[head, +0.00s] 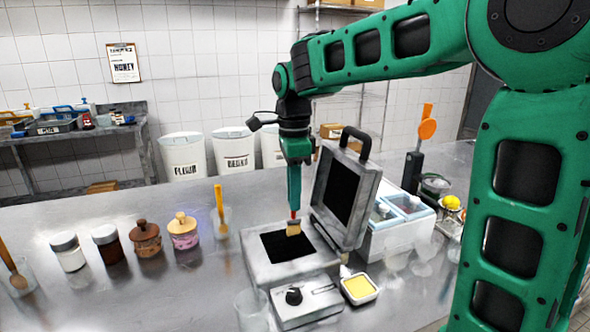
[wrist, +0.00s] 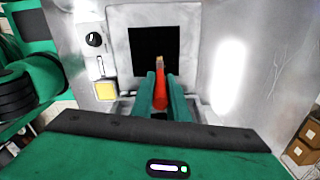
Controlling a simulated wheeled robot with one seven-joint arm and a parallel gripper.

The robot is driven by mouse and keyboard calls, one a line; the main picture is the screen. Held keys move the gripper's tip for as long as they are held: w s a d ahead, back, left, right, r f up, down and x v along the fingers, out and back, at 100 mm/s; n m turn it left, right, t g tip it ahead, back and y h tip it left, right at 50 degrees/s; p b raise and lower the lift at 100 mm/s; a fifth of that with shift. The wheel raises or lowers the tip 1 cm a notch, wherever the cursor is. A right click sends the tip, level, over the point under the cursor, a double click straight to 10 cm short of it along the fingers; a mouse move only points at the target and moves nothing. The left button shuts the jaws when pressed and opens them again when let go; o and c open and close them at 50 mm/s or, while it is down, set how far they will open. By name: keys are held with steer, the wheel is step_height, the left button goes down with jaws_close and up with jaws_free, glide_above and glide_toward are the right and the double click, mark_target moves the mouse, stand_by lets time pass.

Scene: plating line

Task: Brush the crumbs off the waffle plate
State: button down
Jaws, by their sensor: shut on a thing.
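The waffle iron stands open on the steel table, its lid (head: 345,192) tilted up at the right. Its dark square waffle plate (head: 280,246) lies flat in the grey base; it also shows in the wrist view (wrist: 140,45). My gripper (head: 294,208) points down over the plate, shut on a brush with a red handle (wrist: 160,92). The brush's pale bristles (head: 293,229) are over the right part of the plate; I cannot tell whether they touch it. No crumbs can be made out on the dark plate.
A control box with a black knob (head: 293,296) and a dish of yellow stuff (head: 360,288) are at the front. Several jars (head: 146,238) stand at the left, a clear glass (head: 252,308) at the front. A white container (head: 400,222) is behind the lid at the right.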

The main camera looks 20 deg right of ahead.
steer(key=shift+d+r, duration=0.2)
steer(key=shift+r, duration=0.35)
steer(key=shift+d+r, duration=0.2)
steer(key=shift+r, duration=2.75)
